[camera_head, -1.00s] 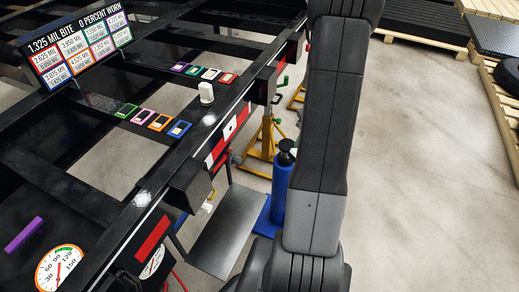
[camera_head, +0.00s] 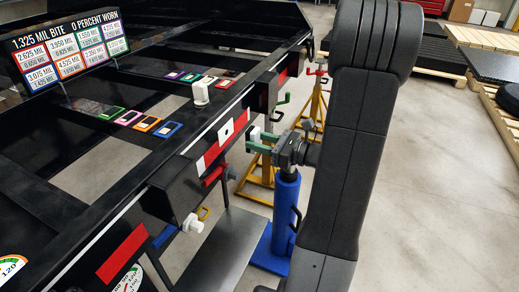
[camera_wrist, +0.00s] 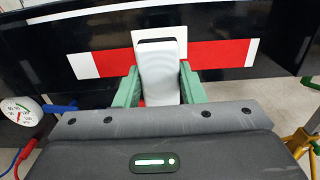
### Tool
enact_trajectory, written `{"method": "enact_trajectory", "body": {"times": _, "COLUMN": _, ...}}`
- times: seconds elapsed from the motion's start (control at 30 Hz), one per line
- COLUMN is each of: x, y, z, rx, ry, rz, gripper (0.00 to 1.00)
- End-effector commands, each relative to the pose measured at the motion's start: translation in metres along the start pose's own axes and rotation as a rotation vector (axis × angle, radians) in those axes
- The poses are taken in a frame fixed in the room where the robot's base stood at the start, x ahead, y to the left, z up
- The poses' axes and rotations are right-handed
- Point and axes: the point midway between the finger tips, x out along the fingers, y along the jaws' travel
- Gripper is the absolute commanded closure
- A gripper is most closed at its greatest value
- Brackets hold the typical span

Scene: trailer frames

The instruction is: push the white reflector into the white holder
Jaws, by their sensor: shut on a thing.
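My gripper (camera_head: 262,142) has green fingers and stands at the outer side of the trailer beam. It is shut on the white reflector (camera_wrist: 160,78), a pale upright block between the green fingers in the wrist view. The reflector also shows in the head view (camera_head: 255,134), apart from the beam. The white holder (camera_head: 226,131) is a white square with a dark middle on the red and white strip of the beam. In the wrist view the holder (camera_wrist: 139,38) is straight behind the reflector, which hides most of it.
A blue bottle jack (camera_head: 285,212) and yellow stands (camera_head: 255,178) stand below and beside my arm. A dial gauge (camera_wrist: 20,110) is at the left. Open floor lies to the right.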

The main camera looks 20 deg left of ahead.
Motion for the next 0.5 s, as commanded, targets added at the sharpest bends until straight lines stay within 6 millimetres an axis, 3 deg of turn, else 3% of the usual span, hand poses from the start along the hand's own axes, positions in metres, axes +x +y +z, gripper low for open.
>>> {"method": "enact_trajectory", "body": {"times": 0.5, "x": 0.0069, "y": -0.0003, "z": 0.0008, "rx": -0.001, "ry": -0.002, "rz": -0.001, "gripper": 0.84}}
